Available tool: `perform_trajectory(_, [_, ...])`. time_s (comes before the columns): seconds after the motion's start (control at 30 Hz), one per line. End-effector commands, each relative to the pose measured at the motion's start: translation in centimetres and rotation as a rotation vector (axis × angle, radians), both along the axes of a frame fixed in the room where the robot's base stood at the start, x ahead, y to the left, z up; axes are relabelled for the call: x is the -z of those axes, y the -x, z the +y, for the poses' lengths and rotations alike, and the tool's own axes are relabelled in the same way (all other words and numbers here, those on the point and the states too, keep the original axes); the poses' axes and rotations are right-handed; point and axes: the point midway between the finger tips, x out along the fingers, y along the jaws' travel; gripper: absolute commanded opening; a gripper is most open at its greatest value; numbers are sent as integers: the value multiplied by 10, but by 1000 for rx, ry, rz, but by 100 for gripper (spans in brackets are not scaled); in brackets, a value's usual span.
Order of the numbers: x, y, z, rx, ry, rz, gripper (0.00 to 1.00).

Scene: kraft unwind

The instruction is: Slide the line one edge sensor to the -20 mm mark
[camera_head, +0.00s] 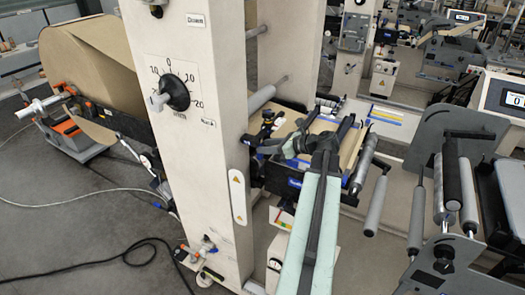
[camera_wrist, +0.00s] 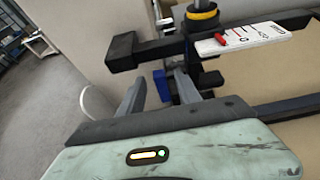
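In the wrist view, a white scale plate (camera_wrist: 243,38) with red marks and a small red pointer lies on a black bracket bar (camera_wrist: 150,48). Its numbers are too small to read. A black post with a yellow ring (camera_wrist: 202,12) stands behind the bar; I cannot tell for certain that this is the edge sensor. My gripper (camera_wrist: 158,82) has its two grey fingers apart, just below the bar, with a blue part (camera_wrist: 162,86) seen between them. Whether they touch anything is unclear. In the head view, my gripper (camera_head: 290,148) is beside the black sensor assembly (camera_head: 266,128), small and partly hidden.
A beige column (camera_head: 205,190) stands close left of my arm, carrying a black dial knob (camera_head: 175,93) with a millimetre scale. Brown web (camera_head: 350,140) and rollers (camera_head: 375,205) lie to the right. A large kraft roll (camera_head: 85,65) stands left. A black cable (camera_head: 95,262) crosses the floor.

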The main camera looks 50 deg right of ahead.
Motion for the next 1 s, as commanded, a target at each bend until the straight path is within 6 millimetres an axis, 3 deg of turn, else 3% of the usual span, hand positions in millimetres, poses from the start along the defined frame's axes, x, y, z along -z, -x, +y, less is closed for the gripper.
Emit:
perform_trajectory(0.13, [7,-14,4,-1,0,0,40])
perform_trajectory(0.4, [6,-16,4,0,-1,0,40])
perform_trajectory(0.57, [6,-16,5,-1,0,0,0])
perform_trajectory(1.0, [6,-17,5,-2,-1,0,0])
